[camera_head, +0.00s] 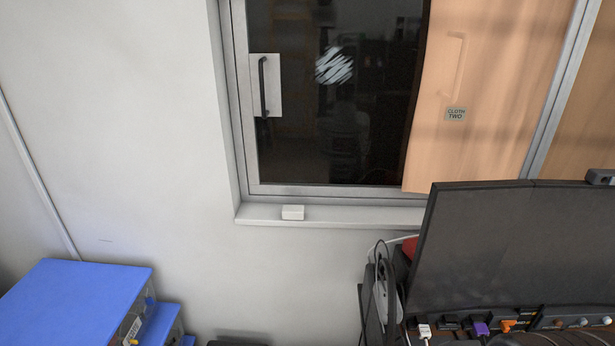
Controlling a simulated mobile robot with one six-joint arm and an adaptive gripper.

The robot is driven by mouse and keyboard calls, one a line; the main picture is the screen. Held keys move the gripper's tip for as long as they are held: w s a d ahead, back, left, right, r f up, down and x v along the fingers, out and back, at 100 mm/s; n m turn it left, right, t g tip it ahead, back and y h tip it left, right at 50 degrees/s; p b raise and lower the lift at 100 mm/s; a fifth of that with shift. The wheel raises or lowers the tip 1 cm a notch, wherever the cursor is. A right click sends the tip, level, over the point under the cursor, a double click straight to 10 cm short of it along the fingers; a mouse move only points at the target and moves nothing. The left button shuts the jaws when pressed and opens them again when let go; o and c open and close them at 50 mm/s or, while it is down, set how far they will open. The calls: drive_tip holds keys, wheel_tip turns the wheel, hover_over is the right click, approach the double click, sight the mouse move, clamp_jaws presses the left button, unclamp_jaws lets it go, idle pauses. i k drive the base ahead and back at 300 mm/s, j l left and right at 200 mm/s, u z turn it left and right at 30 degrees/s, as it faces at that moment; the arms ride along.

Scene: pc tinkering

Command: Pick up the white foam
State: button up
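A small white block (293,212), which looks like the white foam, lies on the window sill (330,217) below the dark window. It sits near the left end of the sill, with nothing touching it from above. My gripper is not in this view.
A black monitor (510,245) seen from behind, with plugs and cables at its base, stands at the lower right, overlapping the sill's right end. A blue-topped unit (75,300) stands at the lower left. Wall space between them is clear.

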sight(290, 213)
drive_tip(key=i+j+z, duration=0.15)
drive_tip(key=j+z, duration=0.15)
drive_tip(key=i+j+z, duration=0.1)
drive_tip(key=j+z, duration=0.2)
drive_tip(key=j, duration=0.25)
drive_tip(key=j+z, duration=0.25)
drive_tip(key=j, duration=0.2)
drive_tip(key=i, duration=0.05)
